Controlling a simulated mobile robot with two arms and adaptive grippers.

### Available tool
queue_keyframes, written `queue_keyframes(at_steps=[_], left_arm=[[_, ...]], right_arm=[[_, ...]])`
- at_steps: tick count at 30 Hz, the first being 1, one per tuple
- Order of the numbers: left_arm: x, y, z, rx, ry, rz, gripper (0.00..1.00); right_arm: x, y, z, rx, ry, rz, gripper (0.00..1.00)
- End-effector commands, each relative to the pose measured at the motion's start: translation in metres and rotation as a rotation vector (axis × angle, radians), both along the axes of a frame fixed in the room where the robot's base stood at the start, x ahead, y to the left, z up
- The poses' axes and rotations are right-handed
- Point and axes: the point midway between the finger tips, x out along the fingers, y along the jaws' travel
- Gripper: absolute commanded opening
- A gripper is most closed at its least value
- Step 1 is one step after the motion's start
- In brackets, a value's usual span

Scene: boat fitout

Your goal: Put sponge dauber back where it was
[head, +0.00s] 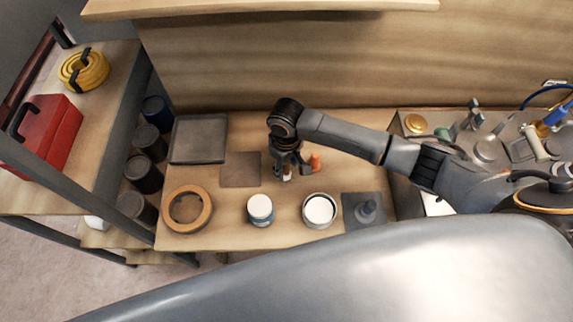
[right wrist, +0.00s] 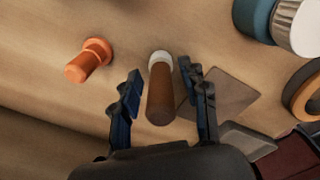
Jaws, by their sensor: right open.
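The sponge dauber, a brown cylinder with a white end (right wrist: 160,90), stands roughly upright between my right gripper's fingers in the right wrist view, white end down. Its lower part shows in the head view (head: 287,174). My right gripper (right wrist: 163,105) is open around it, with a gap to each finger; it also shows over the bench in the head view (head: 288,168). I cannot tell whether the white end touches the bench. A flat dark square (head: 240,169) lies just left of the dauber. My left gripper is not in view.
An orange peg-like piece (head: 315,162) stands close right of the gripper. Along the front are a tan ring (head: 187,208), a blue jar with a pale lid (head: 260,209), a white-topped can (head: 319,211) and a dark pad (head: 353,213). A grey tray (head: 198,139) lies back left.

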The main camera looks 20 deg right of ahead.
Motion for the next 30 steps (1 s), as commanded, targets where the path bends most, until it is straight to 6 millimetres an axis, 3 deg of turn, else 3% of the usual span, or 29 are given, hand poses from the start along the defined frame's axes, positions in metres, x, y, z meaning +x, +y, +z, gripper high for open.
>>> queue_keyframes(at_steps=[5, 12, 18, 30], left_arm=[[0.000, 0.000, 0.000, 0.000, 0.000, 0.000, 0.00], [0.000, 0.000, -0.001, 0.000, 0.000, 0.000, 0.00], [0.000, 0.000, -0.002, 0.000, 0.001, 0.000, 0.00], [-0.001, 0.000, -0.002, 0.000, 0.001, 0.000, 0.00]], right_arm=[[0.001, 0.000, 0.023, 0.001, -0.004, 0.000, 0.45], [0.001, 0.001, 0.076, 0.003, -0.004, 0.002, 0.45], [0.001, 0.001, 0.108, 0.002, -0.004, 0.000, 0.45], [0.000, 0.001, 0.121, 0.001, 0.000, 0.000, 0.45]])
